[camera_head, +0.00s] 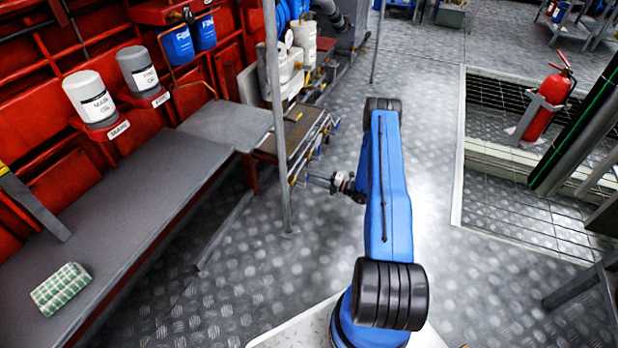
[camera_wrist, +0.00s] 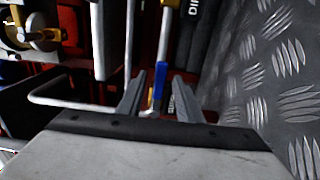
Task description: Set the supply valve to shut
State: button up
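My gripper (camera_wrist: 158,84) is open in the wrist view, with one grey finger on each side of a blue valve lever (camera_wrist: 157,92). The lever lies in line between the fingers, on a metal pipe with a brass-coloured part. I cannot tell whether either finger touches it. No legible label confirms that this is the supply valve. In the head view my gripper (camera_head: 312,180) reaches left to the edge of a pipe rack (camera_head: 308,140); the lever there is too small to make out.
A brass-coloured round fitting (camera_wrist: 40,38) and a bent white rod (camera_wrist: 75,102) are left of my gripper. A vertical grey post (camera_head: 277,110) stands close to it. A grey bench (camera_head: 130,200) carries a green checked cloth (camera_head: 61,289). A fire extinguisher (camera_head: 541,108) stands right.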

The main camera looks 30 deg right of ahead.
jog(key=shift+x, duration=1.2)
jog(key=shift+c, duration=0.4)
grip_shut()
